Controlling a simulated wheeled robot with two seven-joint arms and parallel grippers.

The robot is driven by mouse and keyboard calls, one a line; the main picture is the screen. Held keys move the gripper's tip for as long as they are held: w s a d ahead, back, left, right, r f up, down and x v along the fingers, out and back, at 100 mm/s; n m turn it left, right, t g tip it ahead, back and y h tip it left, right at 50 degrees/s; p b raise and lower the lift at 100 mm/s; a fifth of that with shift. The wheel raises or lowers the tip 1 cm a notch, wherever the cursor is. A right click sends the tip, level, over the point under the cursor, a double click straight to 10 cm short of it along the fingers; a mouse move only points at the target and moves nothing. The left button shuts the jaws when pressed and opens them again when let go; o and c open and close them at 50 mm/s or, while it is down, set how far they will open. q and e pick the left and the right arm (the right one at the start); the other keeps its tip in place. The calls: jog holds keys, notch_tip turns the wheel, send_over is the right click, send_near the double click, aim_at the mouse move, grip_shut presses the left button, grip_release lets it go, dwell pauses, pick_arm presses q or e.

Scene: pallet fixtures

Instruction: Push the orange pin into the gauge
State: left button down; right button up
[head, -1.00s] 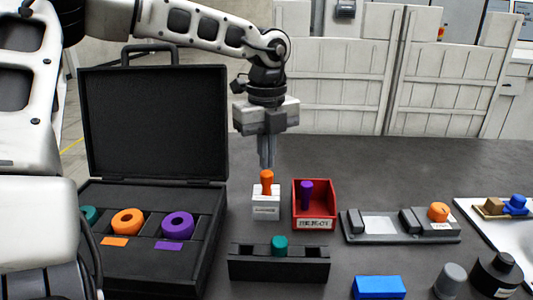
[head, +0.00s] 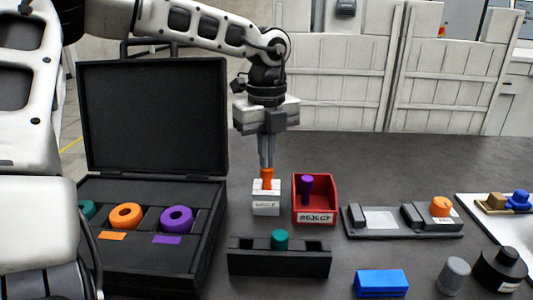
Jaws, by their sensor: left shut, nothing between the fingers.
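The orange pin (head: 267,178) stands upright in the top of the white gauge block (head: 266,206), its upper part showing above the block. My left gripper (head: 267,165) points straight down with its fingers together, directly over the pin. The fingertips meet the pin's top in the picture and seem to touch it. Nothing is held between the fingers. How deep the pin sits inside the gauge is hidden. My right gripper is not in view.
A red REJECT bin (head: 315,215) with a purple pin (head: 306,188) stands right of the gauge. A black rack (head: 305,264) with a teal pin (head: 280,239) is in front. An open black case (head: 215,235) with coloured rings is at left. A grey fixture (head: 375,231) is at right.

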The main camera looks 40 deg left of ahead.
pick_arm(q)
jog(key=shift+f, duration=0.1)
notch_tip(320, 180, up, 8)
jog(key=p, duration=0.5)
dwell(0.5)
dwell(0.4)
